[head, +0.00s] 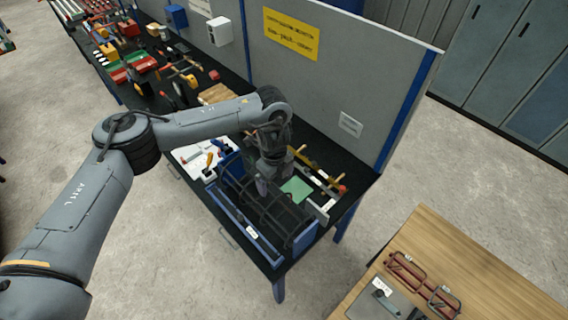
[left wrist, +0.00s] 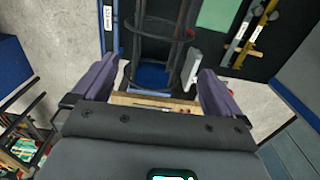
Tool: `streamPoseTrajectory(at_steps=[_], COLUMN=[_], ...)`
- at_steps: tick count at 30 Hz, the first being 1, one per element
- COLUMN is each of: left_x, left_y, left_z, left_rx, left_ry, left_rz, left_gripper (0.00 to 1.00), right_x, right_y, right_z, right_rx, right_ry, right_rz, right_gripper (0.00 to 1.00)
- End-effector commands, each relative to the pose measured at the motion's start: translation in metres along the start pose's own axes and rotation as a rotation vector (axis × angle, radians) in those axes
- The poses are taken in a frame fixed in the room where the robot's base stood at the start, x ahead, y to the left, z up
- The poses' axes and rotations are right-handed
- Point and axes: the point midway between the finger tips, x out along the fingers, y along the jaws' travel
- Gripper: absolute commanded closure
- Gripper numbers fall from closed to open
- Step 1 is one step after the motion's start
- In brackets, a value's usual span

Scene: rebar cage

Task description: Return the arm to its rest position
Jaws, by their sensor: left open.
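My left arm reaches in from the left in the head view, bent over the workbench. Its gripper (head: 262,186) points down at the dark rebar cage (head: 273,212) and partly hides it. In the left wrist view the two purple fingers of the gripper (left wrist: 157,92) stand wide apart with nothing held between them. The cage (left wrist: 140,42) shows there beyond the fingertips, with its long bars and a ring. Whether a finger touches the cage cannot be told. My right gripper is not in view.
The cage lies by a blue fixture (head: 245,226) on the black bench. A green sheet (head: 297,189) and clamps (head: 330,183) lie to its right. A grey panel (head: 335,75) stands behind. A wooden table (head: 480,275) is at lower right. Floor is clear between.

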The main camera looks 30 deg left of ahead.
Motion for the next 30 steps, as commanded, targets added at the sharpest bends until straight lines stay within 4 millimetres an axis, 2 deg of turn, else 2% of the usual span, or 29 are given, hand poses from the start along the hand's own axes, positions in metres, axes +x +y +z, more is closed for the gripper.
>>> streamPoseTrajectory(at_steps=[5, 8, 11, 14, 16, 18, 22, 24, 27, 30], left_x=[0.004, 0.014, 0.032, 0.052, 0.062, 0.066, 0.055, 0.043, 0.021, 0.000], left_y=[-0.001, -0.002, -0.005, -0.006, -0.005, -0.002, 0.005, 0.009, 0.015, 0.022], left_z=[-0.005, -0.024, -0.060, -0.116, -0.164, -0.211, -0.285, -0.313, -0.338, -0.342], left_rx=[0.011, 0.043, 0.097, 0.160, 0.190, 0.198, 0.141, 0.077, -0.057, -0.228], left_ry=[0.004, 0.022, 0.057, 0.122, 0.184, 0.251, 0.376, 0.436, 0.506, 0.553], left_rz=[-0.005, -0.023, -0.066, -0.137, -0.206, -0.282, -0.420, -0.485, -0.563, -0.615], left_gripper=[0.00, 0.00, 0.00, 0.00, 0.00, 0.00, 0.00, 0.00, 0.00, 0.00], right_x=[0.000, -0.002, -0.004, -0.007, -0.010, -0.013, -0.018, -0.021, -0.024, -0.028], right_y=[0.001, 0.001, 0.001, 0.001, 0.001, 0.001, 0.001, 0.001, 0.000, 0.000], right_z=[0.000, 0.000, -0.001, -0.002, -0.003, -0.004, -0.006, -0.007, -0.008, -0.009], right_rx=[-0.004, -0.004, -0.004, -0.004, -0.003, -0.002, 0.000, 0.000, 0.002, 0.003], right_ry=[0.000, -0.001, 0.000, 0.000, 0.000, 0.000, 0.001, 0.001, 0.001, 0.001], right_rz=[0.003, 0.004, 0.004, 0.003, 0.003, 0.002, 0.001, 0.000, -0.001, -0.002], right_gripper=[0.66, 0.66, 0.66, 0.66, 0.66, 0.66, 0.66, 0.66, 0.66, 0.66])
